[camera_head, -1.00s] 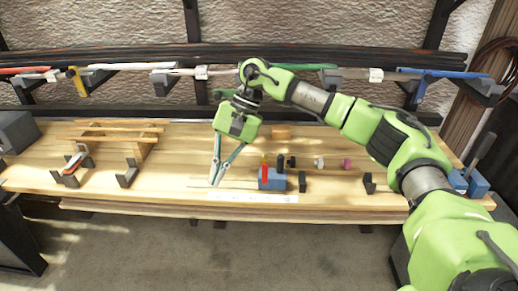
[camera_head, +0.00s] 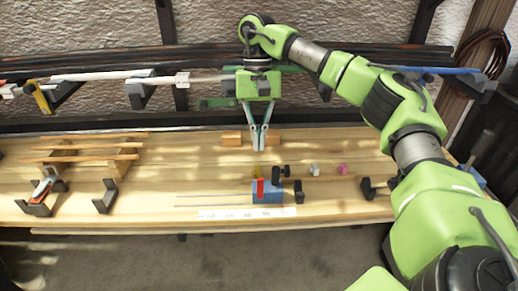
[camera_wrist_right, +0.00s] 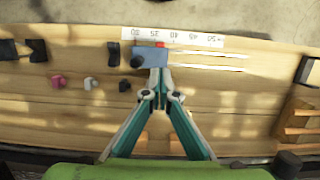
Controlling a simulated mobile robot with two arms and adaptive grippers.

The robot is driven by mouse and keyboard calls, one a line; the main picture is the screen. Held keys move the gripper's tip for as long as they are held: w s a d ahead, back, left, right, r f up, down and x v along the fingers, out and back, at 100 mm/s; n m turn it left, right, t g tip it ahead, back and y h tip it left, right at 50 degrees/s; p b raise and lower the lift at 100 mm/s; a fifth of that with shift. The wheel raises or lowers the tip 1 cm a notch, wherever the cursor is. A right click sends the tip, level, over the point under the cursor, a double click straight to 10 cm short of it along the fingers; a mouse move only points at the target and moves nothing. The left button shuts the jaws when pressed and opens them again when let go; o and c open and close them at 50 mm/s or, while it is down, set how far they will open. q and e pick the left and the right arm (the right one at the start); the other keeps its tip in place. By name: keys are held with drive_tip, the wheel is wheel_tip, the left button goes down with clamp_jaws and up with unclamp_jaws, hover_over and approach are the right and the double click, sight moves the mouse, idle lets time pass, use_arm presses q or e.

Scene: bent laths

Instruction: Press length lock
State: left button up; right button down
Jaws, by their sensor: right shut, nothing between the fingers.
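A blue block (camera_head: 268,192) sits on the wooden bench (camera_head: 150,208), with a red upright piece (camera_head: 260,188), a small yellow piece (camera_head: 257,170) and a black knob (camera_head: 276,172) on or beside it. I cannot tell which part is the length lock. Two thin rods (camera_head: 215,200) run left from the block, above a white numbered scale (camera_head: 247,213). My right gripper (camera_head: 259,147) points down with its fingers together and empty, behind and above the block. In the right wrist view the block (camera_wrist_right: 148,57) shows just beyond my fingertips (camera_wrist_right: 162,90). My left gripper is out of view.
Black brackets (camera_head: 106,196) stand left and right on the bench. Wooden strips (camera_head: 85,158) rest on supports at the left. White (camera_head: 314,169) and pink (camera_head: 342,169) knobs lie right of the block. A rack with coloured bars runs behind.

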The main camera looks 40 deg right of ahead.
drive_tip(key=p, duration=0.1)
approach(260, 189)
wheel_tip(260, 189, down, 2)
drive_tip(key=w, duration=0.1)
drive_tip(key=f, duration=0.3)
drive_tip(key=shift+s+d+f+p, duration=0.1)
drive_tip(key=shift+s+d+p, duration=0.1)
drive_tip(key=shift+d+p, duration=0.15)
drive_tip(key=shift+a+f, duration=0.1)
drive_tip(key=shift+f, duration=0.15)
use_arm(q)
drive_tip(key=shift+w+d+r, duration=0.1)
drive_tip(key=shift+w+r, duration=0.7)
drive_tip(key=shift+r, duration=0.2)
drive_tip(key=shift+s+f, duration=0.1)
use_arm(e)
drive_tip(key=shift+w+f, duration=0.1)
